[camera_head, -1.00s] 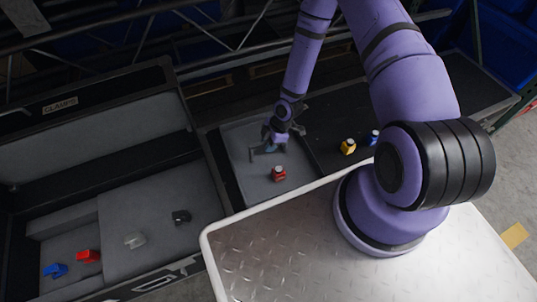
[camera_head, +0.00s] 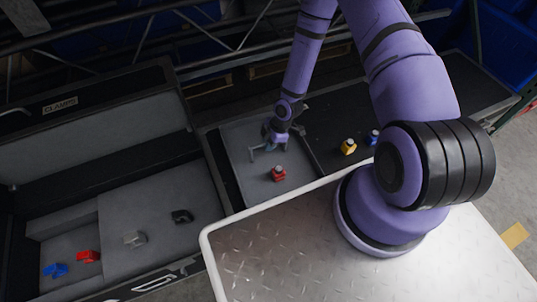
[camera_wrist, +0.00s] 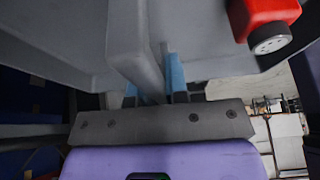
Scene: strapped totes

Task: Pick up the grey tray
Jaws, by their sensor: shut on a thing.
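The grey tray (camera_head: 240,178) lies in the middle of the head view, between an open case and a dark surface. A red object (camera_head: 278,174) stands on it. My gripper (camera_head: 268,147) is at the tray's left part, shut on its raised grey handle (camera_head: 252,153). In the wrist view the grey handle bar (camera_wrist: 128,42) runs down between my blue fingertips (camera_wrist: 155,82). The red object with a grey cap (camera_wrist: 262,18) is at top right there. I cannot tell whether the tray is clear of its support.
An open dark case (camera_head: 185,262) at left holds blue (camera_head: 55,270), red (camera_head: 88,256), grey (camera_head: 134,238) and black (camera_head: 182,216) clamp-like pieces. Yellow (camera_head: 348,147) and blue (camera_head: 373,138) objects stand on the dark surface right of the tray. Metal rack bars (camera_head: 240,35) are behind.

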